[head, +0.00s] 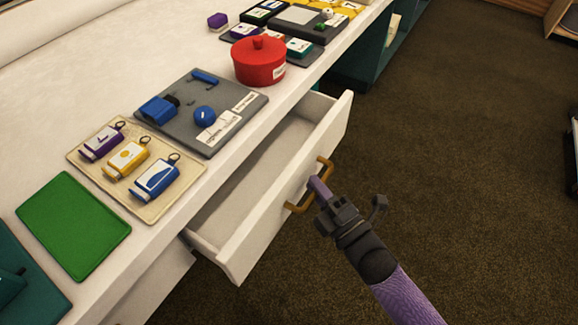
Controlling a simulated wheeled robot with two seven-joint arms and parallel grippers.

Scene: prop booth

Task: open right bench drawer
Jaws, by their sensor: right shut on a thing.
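A white bench drawer (283,196) is pulled out from under the white bench top, and its inside looks empty. Its front carries a brass-coloured handle (293,208). My right gripper (319,188) is shut on the handle, with its purple arm coming in from the lower right. The fingers cover part of the handle. My left gripper is not in the view.
The bench top (105,83) holds a green mat (73,224), a beige tray (80,158) with key tags, a grey board (180,85) and a red lidded pot (258,62). Brown carpet (460,170) lies open to the right.

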